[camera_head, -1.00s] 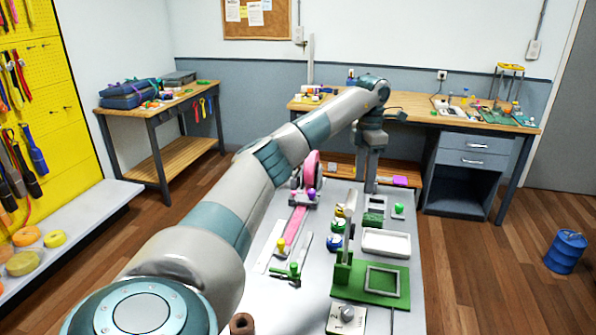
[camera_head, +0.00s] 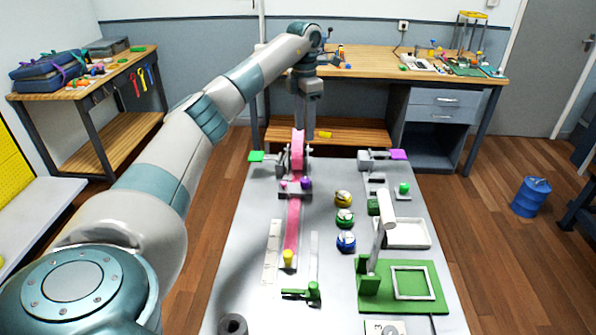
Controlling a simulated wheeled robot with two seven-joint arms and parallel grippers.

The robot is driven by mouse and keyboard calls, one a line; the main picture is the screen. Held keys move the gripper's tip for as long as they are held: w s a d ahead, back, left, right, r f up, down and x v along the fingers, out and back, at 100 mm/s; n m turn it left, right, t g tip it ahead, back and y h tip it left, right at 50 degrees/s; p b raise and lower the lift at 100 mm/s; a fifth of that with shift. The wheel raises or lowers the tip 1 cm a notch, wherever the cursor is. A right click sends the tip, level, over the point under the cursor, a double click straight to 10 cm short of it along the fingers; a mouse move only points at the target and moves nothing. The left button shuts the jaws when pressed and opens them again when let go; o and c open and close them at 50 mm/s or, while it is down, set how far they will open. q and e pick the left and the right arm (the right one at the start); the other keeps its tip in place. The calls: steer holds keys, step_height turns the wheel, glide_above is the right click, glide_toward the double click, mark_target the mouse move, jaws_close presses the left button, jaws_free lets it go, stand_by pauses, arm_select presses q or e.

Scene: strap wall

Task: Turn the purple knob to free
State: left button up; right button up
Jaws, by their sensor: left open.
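The purple knob (camera_head: 306,183) is a small round knob on the grey base of a strap device, on the light grey table. A pink strap (camera_head: 293,225) runs from there toward the front, to a yellow end piece (camera_head: 288,258). My left gripper (camera_head: 304,124) points down at the back of the table, above and behind the knob, close to the reel's top in the picture. It is open and apart from the knob. My right gripper is out of view.
Yellow, green and blue round pieces (camera_head: 345,218) stand right of the strap. Farther right are a white tray (camera_head: 427,233), a green plate with a frame (camera_head: 440,300) and a tilted grey post (camera_head: 380,230). A purple-tipped lever (camera_head: 398,155) is at the back right.

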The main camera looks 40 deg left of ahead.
arm_select(q)
steer(key=shift+d+r, duration=0.1)
steer(key=shift+d, duration=0.15)
steer(key=p, duration=0.5)
glide_toward(305, 179)
step_height(305, 179, down, 9)
steer(key=shift+s+d+r, duration=0.1)
steer(key=shift+d+r, duration=0.05)
steer(key=shift+r, duration=0.05)
steer(key=c, duration=1)
steer(key=shift+c, duration=0.2)
